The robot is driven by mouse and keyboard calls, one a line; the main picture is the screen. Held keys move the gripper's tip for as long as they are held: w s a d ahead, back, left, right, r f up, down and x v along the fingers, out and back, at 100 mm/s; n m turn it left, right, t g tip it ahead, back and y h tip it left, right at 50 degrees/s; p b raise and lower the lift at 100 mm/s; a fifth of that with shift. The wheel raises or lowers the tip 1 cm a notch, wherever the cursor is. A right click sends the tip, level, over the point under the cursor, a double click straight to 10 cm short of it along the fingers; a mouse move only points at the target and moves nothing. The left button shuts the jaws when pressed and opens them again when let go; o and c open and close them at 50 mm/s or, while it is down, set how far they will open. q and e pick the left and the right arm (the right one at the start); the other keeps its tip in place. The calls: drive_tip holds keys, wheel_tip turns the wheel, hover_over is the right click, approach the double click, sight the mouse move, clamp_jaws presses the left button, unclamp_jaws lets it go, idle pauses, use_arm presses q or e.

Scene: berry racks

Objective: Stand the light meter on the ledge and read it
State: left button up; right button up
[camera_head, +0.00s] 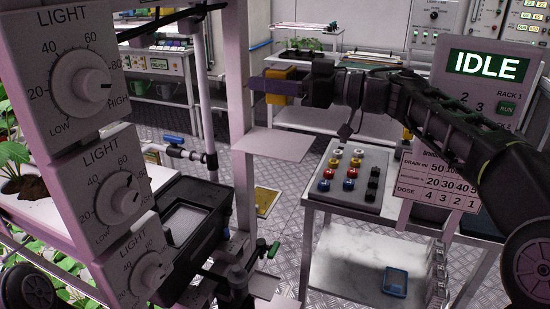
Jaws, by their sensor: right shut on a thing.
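My right gripper (310,86) comes in from the right and is shut on a small purplish block (272,87), which appears to be the light meter. The block lies sideways and points left. Its display is not readable from here. The ledge, a pale flat plate (273,144), juts from the upright post below the block. The block is above the ledge and apart from it, and the ledge top is bare.
Light dial panels (80,85) fill the left. A dark box (190,230) stands beside the post. A button console (350,180) is on a table at right. An IDLE display (487,67) is at upper right. A yellow container (276,101) shows behind the block.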

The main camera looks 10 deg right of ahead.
drive_tip(key=shift+d+r, duration=0.15)
drive_tip(key=shift+r, duration=0.35)
drive_tip(key=shift+f, duration=0.1)
drive_tip(key=b, duration=0.2)
hover_over(272, 142)
wheel_tip(272, 142, down, 5)
drive_tip(key=shift+w+d+f, duration=0.1)
drive_tip(key=shift+f, duration=0.45)
wheel_tip(272, 142, down, 4)
drive_tip(key=shift+r+b, duration=0.1)
drive_tip(key=shift+b, duration=0.55)
